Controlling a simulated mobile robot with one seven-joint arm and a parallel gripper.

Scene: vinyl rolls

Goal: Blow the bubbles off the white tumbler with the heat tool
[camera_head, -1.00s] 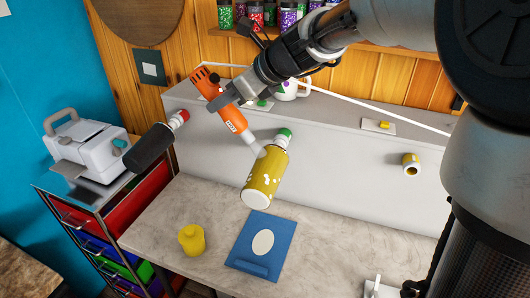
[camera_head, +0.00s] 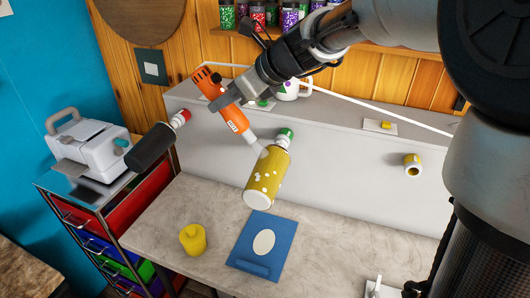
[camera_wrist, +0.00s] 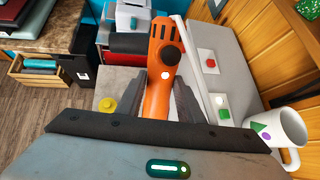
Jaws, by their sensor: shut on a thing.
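The heat tool (camera_head: 222,97) is orange with a pale nozzle. My gripper (camera_head: 236,96) is shut on its body, and the wrist view shows the tool (camera_wrist: 163,60) between the two dark fingers (camera_wrist: 166,97). The nozzle points down and right, its tip at the upper part of a tumbler (camera_head: 265,180); I cannot tell whether they touch. This tumbler is yellow with several white spots and a white end, and sticks out tilted from a green-collared holder (camera_head: 285,136). No all-white tumbler shows in the head view.
A black tumbler (camera_head: 152,149) sits on a red-collared holder to the left. An empty yellow holder (camera_head: 412,165) is at right. A white mug (camera_head: 290,90) stands on the ledge behind the arm.

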